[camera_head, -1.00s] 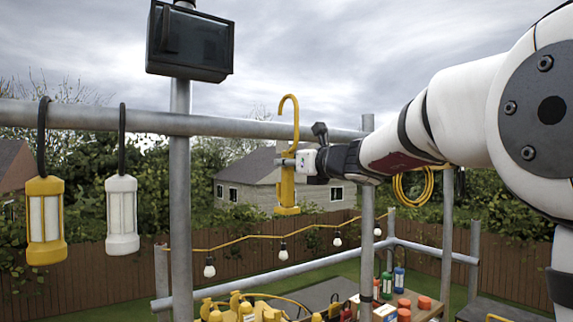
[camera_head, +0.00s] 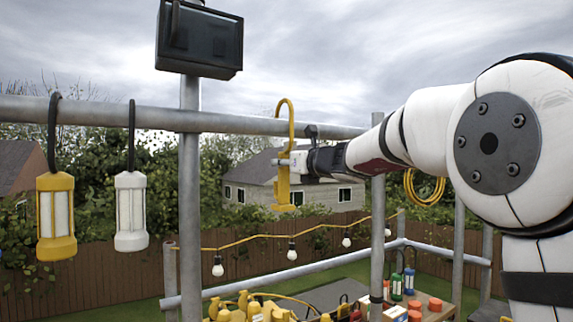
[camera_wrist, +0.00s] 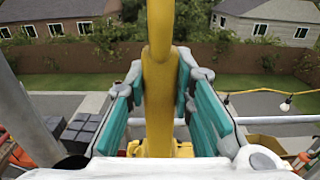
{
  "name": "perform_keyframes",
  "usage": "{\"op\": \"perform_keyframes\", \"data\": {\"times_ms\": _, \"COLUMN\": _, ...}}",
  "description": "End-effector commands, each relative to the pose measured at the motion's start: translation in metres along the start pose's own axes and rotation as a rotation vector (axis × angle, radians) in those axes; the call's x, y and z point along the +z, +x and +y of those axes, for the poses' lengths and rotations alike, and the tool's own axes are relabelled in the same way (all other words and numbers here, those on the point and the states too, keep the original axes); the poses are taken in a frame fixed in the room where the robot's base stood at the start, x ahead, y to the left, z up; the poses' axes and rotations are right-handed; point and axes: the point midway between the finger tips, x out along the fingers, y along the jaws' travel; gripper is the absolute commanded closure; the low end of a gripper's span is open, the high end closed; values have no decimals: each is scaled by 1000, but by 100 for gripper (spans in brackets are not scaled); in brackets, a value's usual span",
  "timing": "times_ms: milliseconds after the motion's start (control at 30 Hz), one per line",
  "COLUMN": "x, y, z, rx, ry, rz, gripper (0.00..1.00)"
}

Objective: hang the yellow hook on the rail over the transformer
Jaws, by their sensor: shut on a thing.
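The yellow hook (camera_head: 283,190) is upright in front of the metal rail (camera_head: 235,123) in the head view, its curved top rising above the rail's upper edge. Whether its tip is behind the rail, or the hook touches it, I cannot tell. My gripper (camera_head: 282,162) reaches in from the right and is shut on the hook's shank below the rail. In the wrist view the yellow shank (camera_wrist: 158,95) stands between the teal finger pads. I cannot make out for certain which thing is the transformer.
A yellow lamp (camera_head: 56,215) and a white lamp (camera_head: 130,210) hang by black hooks from the rail at left. A dark box (camera_head: 199,42) tops the post (camera_head: 190,210). A string of bulbs (camera_head: 291,253) runs behind. A cluttered bench (camera_head: 432,310) is below. Rail between post and hook is clear.

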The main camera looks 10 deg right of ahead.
Motion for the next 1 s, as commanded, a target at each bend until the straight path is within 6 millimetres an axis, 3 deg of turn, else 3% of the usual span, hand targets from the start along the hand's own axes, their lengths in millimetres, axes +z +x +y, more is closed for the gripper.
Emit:
{"op": "perform_keyframes", "data": {"times_ms": 600, "x": -36, "y": 1, "z": -1, "rx": 0, "ry": 0, "rz": 1, "gripper": 100}}
{"op": "perform_keyframes", "data": {"times_ms": 1000, "x": -39, "y": 0, "z": 0, "rx": 0, "ry": 0, "rz": 0, "gripper": 100}}
